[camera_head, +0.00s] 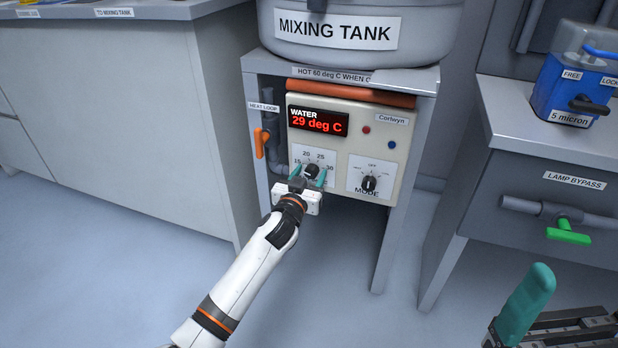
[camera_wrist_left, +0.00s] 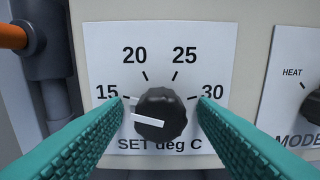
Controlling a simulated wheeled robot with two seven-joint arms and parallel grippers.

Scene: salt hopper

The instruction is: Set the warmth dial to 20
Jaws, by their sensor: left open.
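The warmth dial (camera_wrist_left: 165,103) is a black round knob on a white plate marked 15, 20, 25, 30 and "SET deg C". Its white pointer points left, just below the 15 mark. The dial also shows small in the head view (camera_head: 312,170), low on the heater panel. My left gripper (camera_wrist_left: 162,103) is open, with one teal finger on each side of the knob and visible gaps between; it reaches the dial in the head view (camera_head: 308,178). The display (camera_head: 318,121) reads "WATER 29 deg C". My right gripper (camera_head: 527,302) shows only partly at bottom right.
The MODE knob (camera_head: 369,183) sits right of the dial. An orange valve handle (camera_head: 261,142) is on the heat loop pipe at left. The mixing tank (camera_head: 420,38) stands above. A green lamp bypass handle (camera_head: 568,232) is at right. The floor in front is clear.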

